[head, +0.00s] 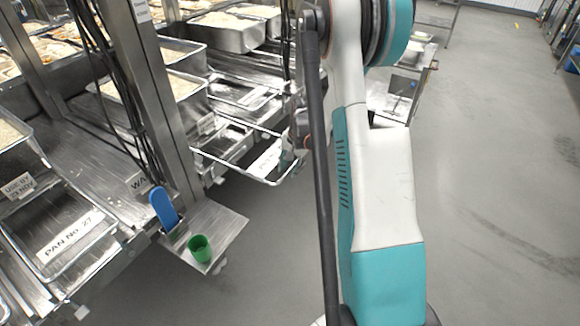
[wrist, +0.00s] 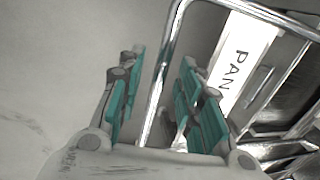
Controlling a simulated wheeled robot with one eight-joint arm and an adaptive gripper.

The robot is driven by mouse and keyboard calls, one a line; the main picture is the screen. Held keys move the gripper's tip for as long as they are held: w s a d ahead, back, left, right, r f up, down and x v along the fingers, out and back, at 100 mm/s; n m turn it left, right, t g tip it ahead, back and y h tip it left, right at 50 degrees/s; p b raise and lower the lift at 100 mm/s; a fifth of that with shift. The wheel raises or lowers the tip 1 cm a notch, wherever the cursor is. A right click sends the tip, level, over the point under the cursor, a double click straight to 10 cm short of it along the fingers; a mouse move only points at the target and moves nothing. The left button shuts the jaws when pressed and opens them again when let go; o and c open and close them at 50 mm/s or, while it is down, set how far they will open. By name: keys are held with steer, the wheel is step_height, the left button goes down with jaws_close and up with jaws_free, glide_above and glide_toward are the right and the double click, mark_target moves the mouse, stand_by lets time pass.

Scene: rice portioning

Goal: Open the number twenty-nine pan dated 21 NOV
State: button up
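My gripper (wrist: 162,62) is open, with its teal-padded fingers on either side of a shiny metal pan rim (wrist: 158,98). I cannot tell whether either finger touches the rim. A white label reading "PAN" (wrist: 240,66) lies just right of the fingers in the wrist view; its number is out of view. In the head view, my gripper (head: 294,146) is mostly hidden by my arm, at the outer corner of a shallow metal pan (head: 262,181) standing out from the lower rack. That pan's white label (head: 266,158) is too small to read, and no date is legible.
A pan labelled "PAN No. 27" (head: 70,235) sits at lower left. A small metal shelf (head: 226,232) holds a green cup (head: 200,248) and a blue-handled utensil (head: 163,207). Rice-filled pans (head: 178,88) stand above. The grey floor (head: 490,180) at right is clear.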

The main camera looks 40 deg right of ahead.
steer(key=shift+r, duration=0.1)
step_height(320, 180, up, 12)
steer(key=s, duration=0.2)
steer(key=shift+d+f, duration=0.2)
steer(key=shift+d, duration=0.2)
steer(key=shift+s, duration=0.1)
